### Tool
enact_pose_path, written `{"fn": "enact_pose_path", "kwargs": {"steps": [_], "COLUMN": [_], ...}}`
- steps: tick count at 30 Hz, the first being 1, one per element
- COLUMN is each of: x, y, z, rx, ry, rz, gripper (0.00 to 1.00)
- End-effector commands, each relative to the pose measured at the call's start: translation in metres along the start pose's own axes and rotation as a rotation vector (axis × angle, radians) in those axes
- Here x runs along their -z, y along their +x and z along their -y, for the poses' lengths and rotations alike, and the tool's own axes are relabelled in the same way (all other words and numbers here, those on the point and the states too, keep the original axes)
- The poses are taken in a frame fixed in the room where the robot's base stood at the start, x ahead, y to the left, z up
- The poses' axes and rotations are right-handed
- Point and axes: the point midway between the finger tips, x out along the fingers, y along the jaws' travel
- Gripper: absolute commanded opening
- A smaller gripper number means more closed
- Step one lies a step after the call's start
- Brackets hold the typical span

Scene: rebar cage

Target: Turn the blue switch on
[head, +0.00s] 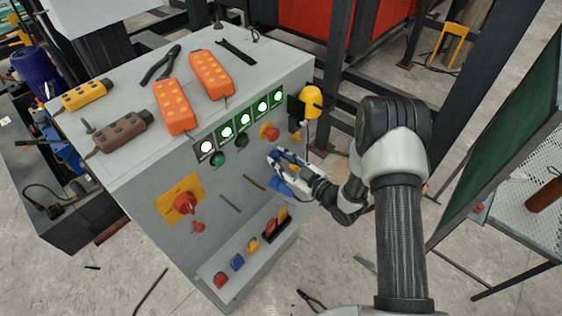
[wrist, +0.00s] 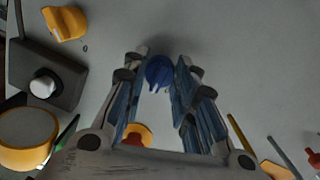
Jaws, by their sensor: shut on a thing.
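The blue switch (wrist: 159,72) is a small round blue knob on the grey panel, seen in the wrist view between the fingertips of my gripper (wrist: 160,75). The fingers, with blue inner pads, are closed in on its two sides. In the head view my gripper (head: 274,158) reaches the front face of the grey cabinet (head: 140,190) from the right, below the red emergency button. The switch cannot be made out clearly there behind the fingers.
A row of lit indicators (head: 244,125) runs along the panel's top. A large red rotary knob (head: 186,203) is to the left. A dark box with a white button (wrist: 45,85) stands beside the fingers.

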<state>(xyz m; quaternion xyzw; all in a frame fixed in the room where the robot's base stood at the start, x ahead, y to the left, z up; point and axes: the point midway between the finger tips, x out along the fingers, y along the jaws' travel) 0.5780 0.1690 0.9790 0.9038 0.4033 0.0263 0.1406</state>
Motion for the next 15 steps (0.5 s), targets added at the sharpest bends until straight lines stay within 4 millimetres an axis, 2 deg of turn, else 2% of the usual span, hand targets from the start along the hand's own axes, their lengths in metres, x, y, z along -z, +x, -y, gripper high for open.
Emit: {"fn": "enact_pose_path", "kwargs": {"steps": [15], "x": [0.0002], "y": [-0.0003], "z": [-0.0006], "rx": [0.041], "ry": [0.483], "rz": [0.030], "gripper": [0.02]}}
